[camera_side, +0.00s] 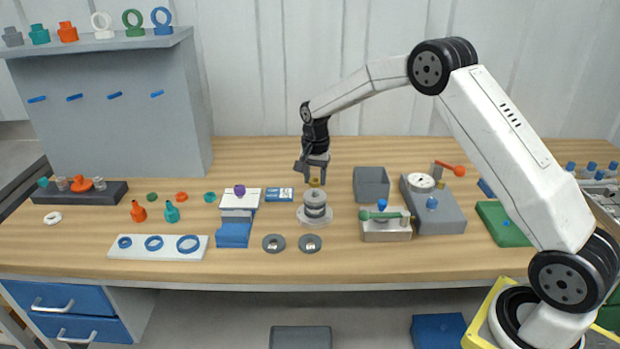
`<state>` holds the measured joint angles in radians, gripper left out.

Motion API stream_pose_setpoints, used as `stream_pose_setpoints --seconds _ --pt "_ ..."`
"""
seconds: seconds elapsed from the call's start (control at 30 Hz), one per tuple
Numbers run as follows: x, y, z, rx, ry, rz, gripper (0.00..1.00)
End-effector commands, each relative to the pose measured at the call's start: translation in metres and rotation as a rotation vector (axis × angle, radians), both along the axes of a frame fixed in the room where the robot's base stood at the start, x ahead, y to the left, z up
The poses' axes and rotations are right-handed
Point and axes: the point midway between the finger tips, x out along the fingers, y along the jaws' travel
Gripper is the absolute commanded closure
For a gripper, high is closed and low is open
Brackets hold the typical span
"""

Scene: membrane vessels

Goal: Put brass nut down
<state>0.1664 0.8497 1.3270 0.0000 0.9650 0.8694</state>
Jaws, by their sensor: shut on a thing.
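My gripper (315,177) points down near the middle of the bench and is shut on the small brass nut (315,183). The nut is at the top centre of a round stacked vessel (315,200) with a grey lid and darker bands. I cannot tell whether the nut touches the vessel or hangs just above it. The vessel stands on a pale round base (303,216). The fingers partly hide the nut's upper side.
Two grey discs (273,243) lie in front of the vessel. The front bench strip is mostly clear.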

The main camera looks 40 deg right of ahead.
Motion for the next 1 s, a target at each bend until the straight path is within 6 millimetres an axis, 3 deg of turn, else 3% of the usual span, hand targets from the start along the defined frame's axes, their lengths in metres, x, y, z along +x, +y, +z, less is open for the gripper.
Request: stream_pose_setpoints --seconds 0.57,0.77,1.0 --pt "-0.007 -0.005 0.007 0.0 0.0 -0.002 1.0" --pt "-0.028 -0.018 0.01 0.0 0.0 -0.005 1.0" --pt "-0.07 -0.037 0.016 -0.001 -0.001 -0.009 1.0"
